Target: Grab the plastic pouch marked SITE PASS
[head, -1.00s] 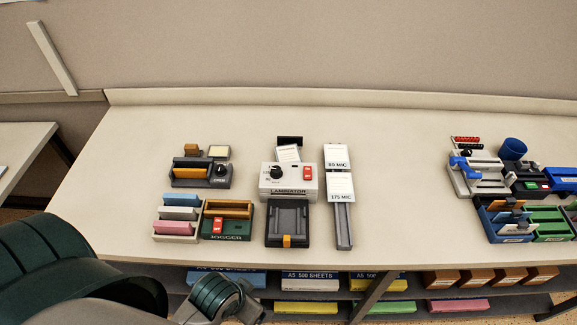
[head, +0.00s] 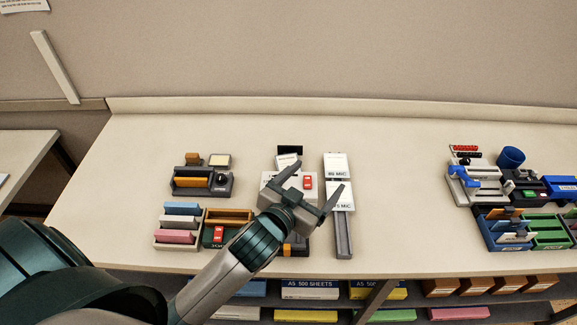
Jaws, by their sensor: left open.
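I cannot read SITE PASS on anything in view. A small white sheet with faint print (head: 287,161) stands at the back of the laminator (head: 270,181); its marking is too small to read. My left gripper (head: 321,175) is open, with nothing seen between its fingers. It is over the laminator, with one finger in front of the laminator and the other in front of the 175 MIC pack. It hides much of the laminator and most of the black tray before it. My right gripper is out of view.
White packs marked 80 MIC (head: 337,160) and 175 MIC (head: 347,202) lie on a grey rack (head: 343,240). Blue and green trays (head: 550,236) stand far right. The table between (head: 400,215) is clear.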

